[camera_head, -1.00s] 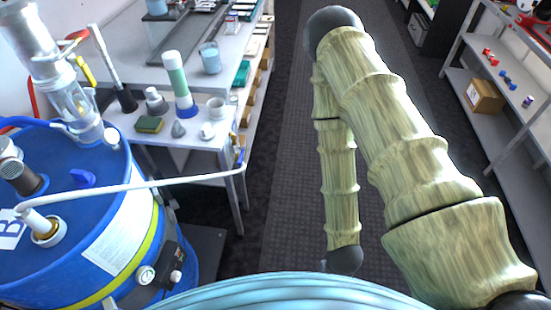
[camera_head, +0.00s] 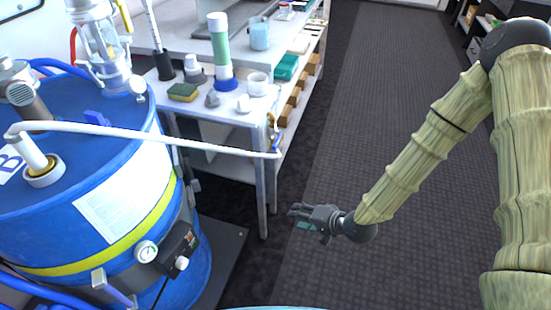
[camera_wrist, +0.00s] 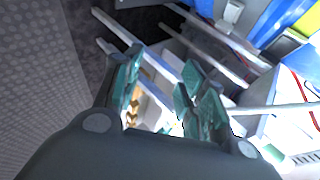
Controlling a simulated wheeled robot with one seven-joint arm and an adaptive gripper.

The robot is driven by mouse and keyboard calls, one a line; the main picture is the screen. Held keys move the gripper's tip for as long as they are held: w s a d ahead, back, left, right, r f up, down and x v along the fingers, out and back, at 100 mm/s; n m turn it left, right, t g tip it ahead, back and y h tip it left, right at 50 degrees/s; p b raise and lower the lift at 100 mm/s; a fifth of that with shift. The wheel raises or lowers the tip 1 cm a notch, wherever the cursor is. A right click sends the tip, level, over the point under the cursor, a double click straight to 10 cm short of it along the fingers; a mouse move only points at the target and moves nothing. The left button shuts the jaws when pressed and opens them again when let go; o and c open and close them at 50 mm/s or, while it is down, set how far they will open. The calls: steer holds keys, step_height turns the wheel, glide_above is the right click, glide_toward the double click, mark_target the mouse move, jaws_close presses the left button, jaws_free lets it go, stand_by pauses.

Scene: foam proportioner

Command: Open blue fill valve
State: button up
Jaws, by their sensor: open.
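The blue drum (camera_head: 60,215) stands at the left in the head view. A small blue handle (camera_head: 97,118) sits on its lid. A white pipe (camera_head: 150,133) runs from the drum's lid to the table edge, where a small brass fitting with a blue lever (camera_head: 277,142) shows. I cannot tell which blue part is the fill valve. My gripper (camera_head: 296,211) is open and empty above the floor, right of the table leg and below the blue lever. In the wrist view its teal-padded fingers (camera_wrist: 160,85) are spread apart, with table legs beyond them.
The white table (camera_head: 190,108) holds a green-and-white bottle (camera_head: 219,50), a sponge (camera_head: 183,92), and cups. A gauge (camera_head: 146,251) and a dark box are on the drum's side. The grey walkway (camera_head: 400,130) to the right is clear.

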steer(key=w+a+r+m+t+y+b, duration=0.1)
steer(key=w+r+t+y+b, duration=0.2)
steer(key=w+b, duration=0.55)
steer(key=m+t+y+b, duration=0.1)
steer(key=t+y+b, duration=0.15)
steer(key=b, duration=0.25)
glide_toward(277, 146)
steer(key=w, duration=0.1)
steer(key=shift+g+y, duration=0.25)
steer(key=shift+g, duration=0.2)
steer(key=b+x, duration=0.1)
steer(key=x, duration=0.9)
steer(key=shift+w+a+f, duration=0.1)
steer(key=shift+w+f, duration=0.05)
steer(key=shift+w, duration=0.05)
jaws_close()
